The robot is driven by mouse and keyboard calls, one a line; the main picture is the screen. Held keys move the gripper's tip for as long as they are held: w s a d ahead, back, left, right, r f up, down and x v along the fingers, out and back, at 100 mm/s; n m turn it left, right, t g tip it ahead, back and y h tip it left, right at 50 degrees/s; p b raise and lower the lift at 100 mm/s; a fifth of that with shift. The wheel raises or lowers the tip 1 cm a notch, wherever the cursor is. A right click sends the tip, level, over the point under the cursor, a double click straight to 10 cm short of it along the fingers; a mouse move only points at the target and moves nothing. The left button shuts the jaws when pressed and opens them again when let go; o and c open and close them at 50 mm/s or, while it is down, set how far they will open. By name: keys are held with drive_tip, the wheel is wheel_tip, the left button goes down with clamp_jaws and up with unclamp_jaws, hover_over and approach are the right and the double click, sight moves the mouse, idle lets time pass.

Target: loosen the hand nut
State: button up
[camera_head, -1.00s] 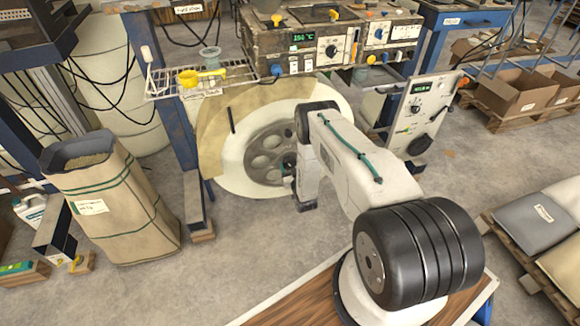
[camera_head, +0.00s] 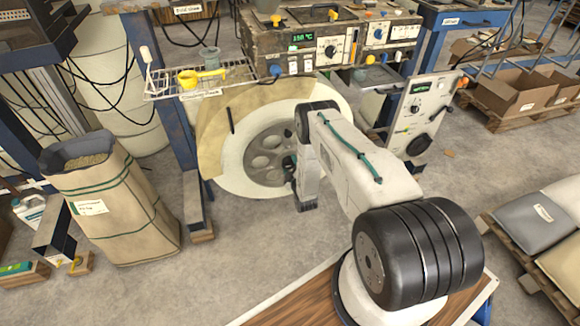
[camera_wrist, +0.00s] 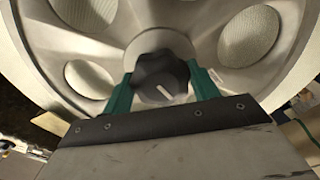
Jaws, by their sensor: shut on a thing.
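The hand nut (camera_wrist: 160,76) is a black lobed knob with a white mark, at the hub of a grey metal reel (camera_wrist: 215,25) with round holes. In the wrist view my gripper (camera_wrist: 162,88) has its two green fingers on either side of the nut, shut on it. The white mark on the nut slants toward the lower right. In the head view the reel (camera_head: 262,158) stands upright below the machine, with a wide pale roll of tape (camera_head: 228,170) around it. There my arm hides the nut and most of my gripper.
A white panel with a crank (camera_head: 418,115) is to the right.

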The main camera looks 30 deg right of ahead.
drive_tip(key=n, duration=0.7)
idle(0.6)
drive_tip(key=o, duration=1)
drive_tip(key=shift+a, duration=0.1)
drive_tip(key=v, duration=0.7)
drive_tip(key=shift+s+r, duration=0.1)
drive_tip(key=shift+s, duration=0.3)
